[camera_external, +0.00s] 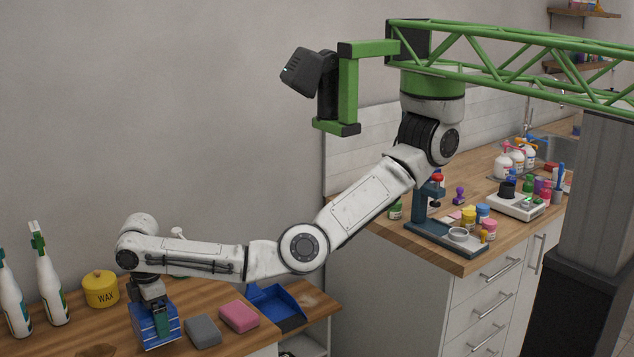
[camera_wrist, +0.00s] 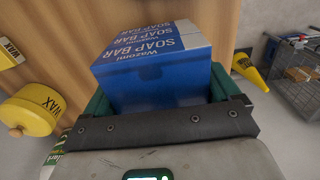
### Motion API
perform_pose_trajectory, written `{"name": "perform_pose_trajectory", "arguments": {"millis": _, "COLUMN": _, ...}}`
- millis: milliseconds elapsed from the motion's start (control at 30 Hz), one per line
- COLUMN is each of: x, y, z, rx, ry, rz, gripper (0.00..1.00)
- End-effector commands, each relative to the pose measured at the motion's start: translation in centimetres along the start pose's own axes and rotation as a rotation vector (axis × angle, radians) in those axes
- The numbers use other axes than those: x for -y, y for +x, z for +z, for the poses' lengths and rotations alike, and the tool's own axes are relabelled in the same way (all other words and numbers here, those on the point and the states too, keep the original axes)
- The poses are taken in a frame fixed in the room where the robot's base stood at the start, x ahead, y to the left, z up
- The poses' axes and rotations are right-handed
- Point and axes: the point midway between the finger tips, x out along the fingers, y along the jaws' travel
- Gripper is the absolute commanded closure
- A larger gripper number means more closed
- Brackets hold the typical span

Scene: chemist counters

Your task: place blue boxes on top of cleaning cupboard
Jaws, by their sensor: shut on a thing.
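A blue box labelled "SOAP BAR" (camera_wrist: 150,82) is between the green fingers of my gripper (camera_wrist: 160,98) in the wrist view. In the external view, my gripper (camera_external: 160,312) points down with the same blue box (camera_external: 148,330) at the lower left. The gripper is shut on the box. The box is over the wooden top (camera_external: 223,292) of the low cupboard; I cannot tell whether it touches the top. The fingers and wrist hide part of the box. No other blue box is clearly seen.
A yellow wax tin (camera_external: 101,290) and white spray bottles (camera_external: 50,285) stand left of the gripper. A grey block (camera_external: 202,331), a pink block (camera_external: 239,316) and a blue dustpan (camera_external: 277,305) lie to its right. A taller counter (camera_external: 400,290) stands further right.

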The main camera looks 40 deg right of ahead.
Motion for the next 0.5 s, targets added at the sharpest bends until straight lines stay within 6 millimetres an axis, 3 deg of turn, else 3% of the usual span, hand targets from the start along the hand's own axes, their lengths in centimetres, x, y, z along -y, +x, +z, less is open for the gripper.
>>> {"name": "perform_pose_trajectory", "arguments": {"millis": 200, "x": 0.0, "y": 2.6, "z": 0.1, "rx": 0.002, "ry": 0.001, "rz": -0.001, "gripper": 0.47}}
{"name": "perform_pose_trajectory", "arguments": {"millis": 500, "x": 0.0, "y": 3.0, "z": 0.1, "rx": 0.001, "ry": 0.001, "rz": 0.0, "gripper": 0.47}}
